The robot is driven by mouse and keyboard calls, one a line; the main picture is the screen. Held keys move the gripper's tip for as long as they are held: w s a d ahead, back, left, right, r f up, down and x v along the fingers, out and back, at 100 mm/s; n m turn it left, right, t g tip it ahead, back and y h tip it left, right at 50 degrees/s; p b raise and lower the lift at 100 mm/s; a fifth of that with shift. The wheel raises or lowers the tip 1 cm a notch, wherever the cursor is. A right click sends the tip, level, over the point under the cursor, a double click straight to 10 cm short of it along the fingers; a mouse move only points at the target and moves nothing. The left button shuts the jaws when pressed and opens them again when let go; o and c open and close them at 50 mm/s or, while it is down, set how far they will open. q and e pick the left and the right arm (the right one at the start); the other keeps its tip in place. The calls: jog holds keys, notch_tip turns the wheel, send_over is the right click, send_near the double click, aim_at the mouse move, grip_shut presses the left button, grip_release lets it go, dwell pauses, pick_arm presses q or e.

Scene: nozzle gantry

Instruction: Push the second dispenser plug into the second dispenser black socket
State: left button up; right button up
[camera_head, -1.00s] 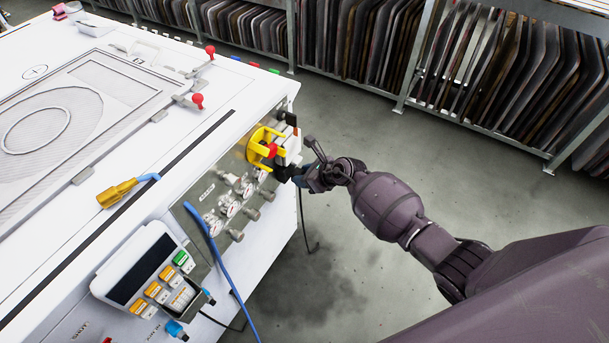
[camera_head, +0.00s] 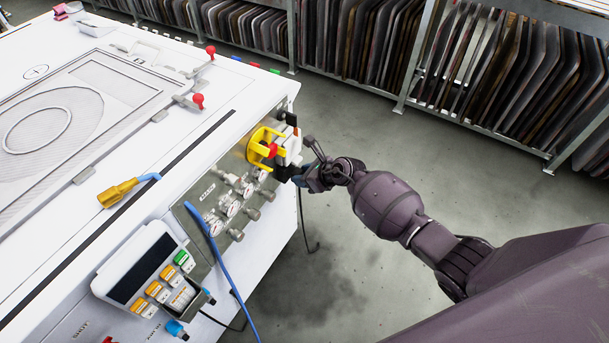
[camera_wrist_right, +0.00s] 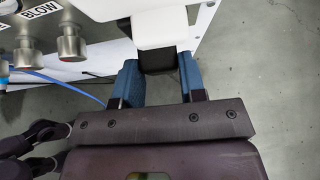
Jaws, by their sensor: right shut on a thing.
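My right gripper (camera_head: 302,178) is at the right end of the machine's front panel, below a white block (camera_head: 290,148). In the right wrist view its two blue fingers (camera_wrist_right: 157,78) are shut on the sides of a black plug (camera_wrist_right: 157,60). The plug's top meets the underside of the white housing (camera_wrist_right: 158,28); the fingers hide its lower sides. I cannot tell how deep the plug sits, and the black socket opening is not visible. My left gripper is not in view.
A yellow guard (camera_head: 255,143) with a red knob is beside the white block. Gauges and knobs (camera_head: 229,208) line the panel to the left. A control box (camera_head: 140,262) and a blue cable (camera_head: 225,270) are nearer.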

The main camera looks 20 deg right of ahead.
jog(key=shift+w+a, duration=0.3)
jog(key=shift+w, duration=0.15)
jog(key=o, duration=1.2)
jog(key=shift+c, duration=0.2)
jog(key=p+v, duration=0.3)
jog(key=v, duration=0.8)
jog(key=shift+p, duration=0.4)
jog(key=shift+f, duration=0.1)
